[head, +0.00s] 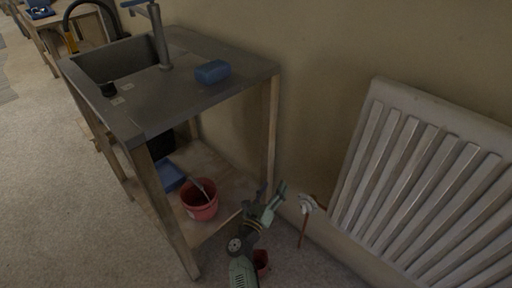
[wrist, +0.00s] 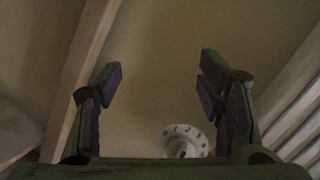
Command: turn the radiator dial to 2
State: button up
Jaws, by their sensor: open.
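The radiator dial (head: 307,203) is a small white knob at the lower left corner of the white radiator, above a copper pipe. In the wrist view the dial (wrist: 184,140) shows as a white disc with dark marks around its face, low and right of centre. The dial's lower edge is hidden by the gripper body.
The white radiator (head: 420,185) is on the wall at right. A sink stand (head: 215,95) stands left of my arm, with a wooden leg (head: 271,130) close by. A red bucket (head: 199,200) is on its lower shelf. A blue sponge (head: 212,71) lies on top.

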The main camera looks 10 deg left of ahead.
jog(key=w+a+r+n+t+y, duration=0.1)
jog(key=w+a+r+n+y, duration=0.1)
jog(key=r+n, duration=0.3)
jog(key=w+a+r+n+t+y, duration=0.2)
jog(key=a+r+n+y, duration=0.2)
jog(key=r, duration=0.5)
jog(key=shift+w+a+r+n+y, duration=0.2)
jog(key=shift+w+a+n+y, duration=0.15)
jog(key=shift+n+y, duration=0.6)
